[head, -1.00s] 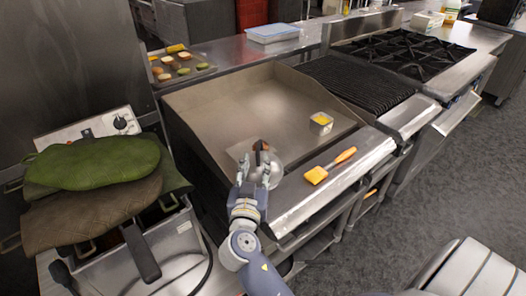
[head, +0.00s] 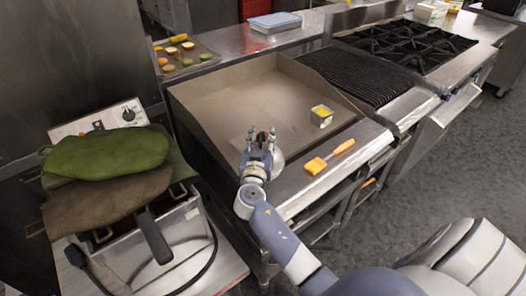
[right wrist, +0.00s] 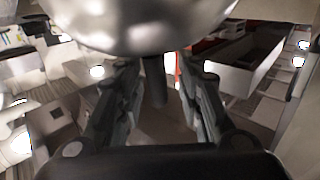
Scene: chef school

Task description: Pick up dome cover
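The dome cover (head: 279,160) is a shiny metal dome on the front part of the flat griddle, mostly hidden behind my right gripper. Its dark handle (head: 262,138) shows between the fingers. In the right wrist view the silver dome (right wrist: 140,22) fills the top, and its handle (right wrist: 155,85) points down between the two fingers. My right gripper (head: 261,133) is open around the handle, with a gap visible on each side in the right wrist view (right wrist: 159,78). My left gripper is not in view.
On the griddle (head: 235,105) sits a small metal container (head: 321,116) with yellow contents. A fryer with green (head: 110,153) and brown cloths stands left. A food tray (head: 183,58) is behind. The griddle's middle is clear.

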